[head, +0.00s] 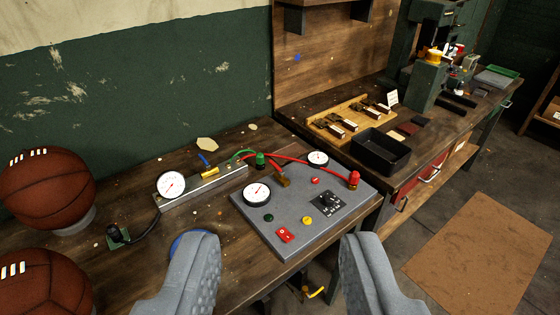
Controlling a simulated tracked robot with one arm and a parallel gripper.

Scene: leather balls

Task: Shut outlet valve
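A grey metal bar (200,188) lies on the workbench with a white dial gauge (171,184) at its left end. A yellow handle (209,173) sits on the bar, and a blue handle (204,160) stands just behind it. I cannot tell which is the outlet valve, or whether either is turned open or shut. A grey control panel (300,215) to the right carries two gauges, a dark knob, buttons, a brass piece (283,180) and a red fitting (354,180). My gripper (281,242) is open and empty, in front of and nearer than the panel and bar.
Two brown leather balls (46,188) are at the left, the upper one on a pale ring. Red and green hoses (300,160) run between bar and panel. A black bin (381,151) and wooden tool board (351,118) stand on the right bench. A brown mat (480,255) lies on the floor.

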